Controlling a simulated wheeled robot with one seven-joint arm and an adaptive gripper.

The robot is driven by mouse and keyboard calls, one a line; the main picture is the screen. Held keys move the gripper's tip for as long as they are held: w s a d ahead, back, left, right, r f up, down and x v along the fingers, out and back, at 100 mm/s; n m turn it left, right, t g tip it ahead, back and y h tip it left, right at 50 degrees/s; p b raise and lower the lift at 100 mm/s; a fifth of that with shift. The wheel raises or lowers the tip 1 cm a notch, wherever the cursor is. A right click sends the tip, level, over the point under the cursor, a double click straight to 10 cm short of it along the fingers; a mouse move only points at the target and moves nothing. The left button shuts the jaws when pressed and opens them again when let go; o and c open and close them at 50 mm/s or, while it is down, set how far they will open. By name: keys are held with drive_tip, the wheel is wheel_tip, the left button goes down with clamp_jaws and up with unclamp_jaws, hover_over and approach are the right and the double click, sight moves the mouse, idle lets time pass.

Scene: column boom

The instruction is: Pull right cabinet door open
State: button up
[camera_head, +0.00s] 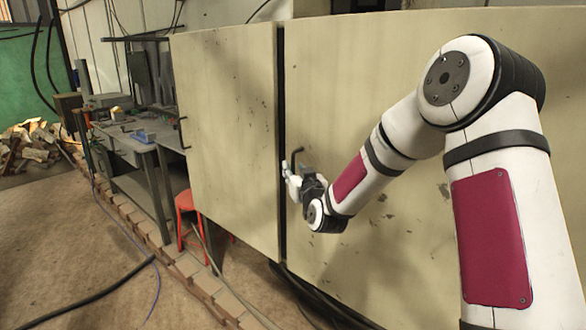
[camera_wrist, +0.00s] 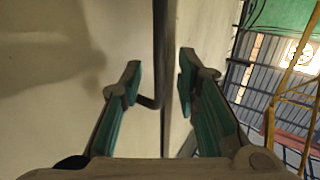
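The right cabinet door (camera_head: 400,240) is a worn beige panel with a dark vertical bar handle (camera_head: 296,158) near its left edge. My gripper (camera_head: 291,178) is at this handle in the head view. In the wrist view, my gripper (camera_wrist: 160,80) is open, with one teal-padded finger on each side of the handle (camera_wrist: 159,50). The handle's lower bend shows between the fingertips. Neither finger clearly touches the bar. A narrow dark gap runs along the door's left edge; I cannot tell whether the door is slightly ajar.
The left cabinet door (camera_head: 225,120) is beside the gap. A grey workbench (camera_head: 140,140) and a red stool (camera_head: 187,203) stand left of the cabinet. Cables (camera_head: 100,293) and a row of bricks (camera_head: 190,268) lie on the floor. Open floor shows at lower left.

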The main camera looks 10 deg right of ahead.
drive_tip(key=shift+w, duration=1.1)
clamp_jaws()
drive_tip(key=shift+a, duration=0.1)
